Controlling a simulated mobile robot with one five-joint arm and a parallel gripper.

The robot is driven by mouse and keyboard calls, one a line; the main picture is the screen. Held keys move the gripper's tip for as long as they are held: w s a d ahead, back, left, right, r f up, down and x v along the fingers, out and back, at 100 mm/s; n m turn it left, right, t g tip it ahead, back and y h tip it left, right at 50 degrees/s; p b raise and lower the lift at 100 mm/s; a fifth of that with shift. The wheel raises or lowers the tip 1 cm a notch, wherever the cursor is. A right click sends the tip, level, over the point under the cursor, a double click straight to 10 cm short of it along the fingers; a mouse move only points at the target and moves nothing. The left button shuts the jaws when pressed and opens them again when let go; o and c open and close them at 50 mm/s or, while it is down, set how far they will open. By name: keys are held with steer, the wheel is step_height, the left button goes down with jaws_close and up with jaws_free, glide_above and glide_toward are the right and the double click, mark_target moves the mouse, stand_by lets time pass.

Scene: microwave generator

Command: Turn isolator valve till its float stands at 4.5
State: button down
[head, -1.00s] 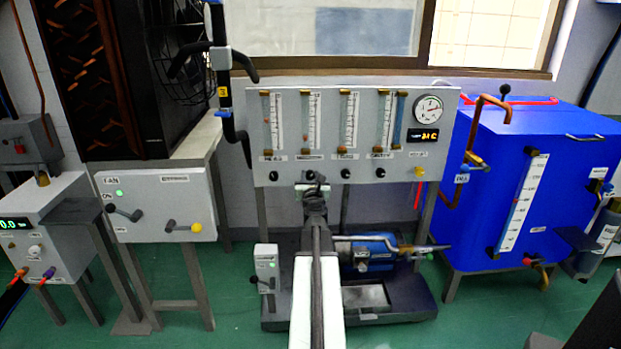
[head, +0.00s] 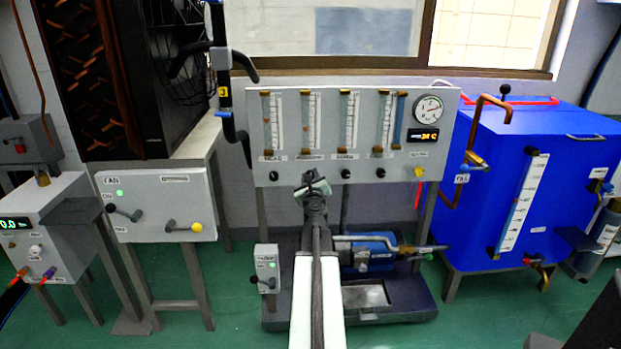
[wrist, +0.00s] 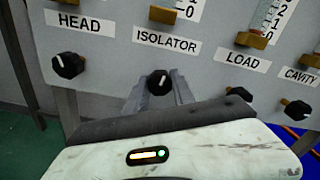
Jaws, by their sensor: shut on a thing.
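The isolator valve is a black knob with a white pointer line (wrist: 159,83), below the ISOLATOR label (wrist: 166,38) in the wrist view. Its pointer stands nearly upright. My gripper (wrist: 158,92) is shut on this knob, one finger on each side. In the head view my gripper (head: 314,186) is at the panel's lower edge, tilted, and hides the knob. The isolator tube (head: 305,120) is second from the left on the grey panel. Its float is too small to read against the scale.
The HEAD knob (wrist: 68,65) is to the left and the LOAD knob (wrist: 238,94) to the right, both close to my gripper. A round gauge (head: 428,108) is at the panel's upper right. A pump unit (head: 368,252) stands below.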

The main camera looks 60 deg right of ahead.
stand_by(0.3)
steer(key=c, duration=1.1)
jaws_free()
steer(key=shift+o, duration=0.2)
